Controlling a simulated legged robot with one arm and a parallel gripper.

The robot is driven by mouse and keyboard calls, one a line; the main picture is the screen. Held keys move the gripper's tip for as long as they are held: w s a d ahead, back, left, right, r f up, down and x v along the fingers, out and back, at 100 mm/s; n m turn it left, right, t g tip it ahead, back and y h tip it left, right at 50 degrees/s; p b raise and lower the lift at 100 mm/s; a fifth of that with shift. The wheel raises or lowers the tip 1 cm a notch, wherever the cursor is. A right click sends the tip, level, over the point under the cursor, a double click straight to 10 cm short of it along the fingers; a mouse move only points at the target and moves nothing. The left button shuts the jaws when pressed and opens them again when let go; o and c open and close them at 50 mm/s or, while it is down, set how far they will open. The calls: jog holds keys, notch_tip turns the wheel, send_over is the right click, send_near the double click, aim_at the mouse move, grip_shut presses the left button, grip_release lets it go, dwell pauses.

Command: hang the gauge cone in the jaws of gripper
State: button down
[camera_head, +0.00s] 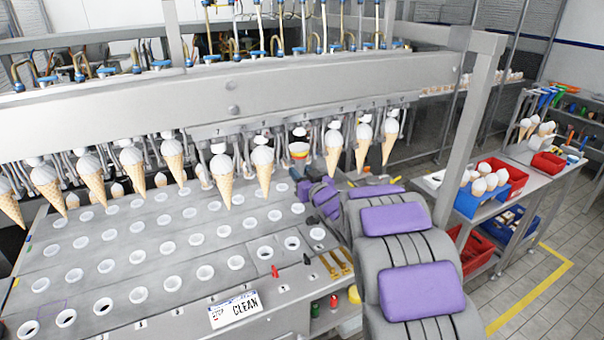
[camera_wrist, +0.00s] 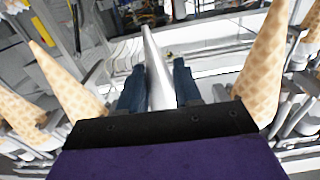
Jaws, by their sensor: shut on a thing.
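The gauge cone (camera_wrist: 159,84) is a smooth silver-grey cone between the two dark fingers of my gripper (camera_wrist: 157,88) in the wrist view. My gripper is shut on it. Its narrow end points up in that picture, as do the waffle cones' tips. In the head view my gripper (camera_head: 305,188) is in the gap in the hanging row, mostly hidden by my purple wrist.
Waffle cones (camera_head: 263,170) and (camera_head: 333,148) hang tip down on either side, close to my gripper. A metal beam (camera_head: 230,95) runs above. Below lies a plate (camera_head: 150,260) with rows of holes. A metal post (camera_head: 470,130) stands right, near my arm.

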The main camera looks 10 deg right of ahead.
jog(key=shift+a, duration=0.15)
dwell(0.5)
jog(key=shift+c, duration=1.9)
grip_release()
jog(key=shift+s, duration=0.1)
jog(key=v, duration=0.9)
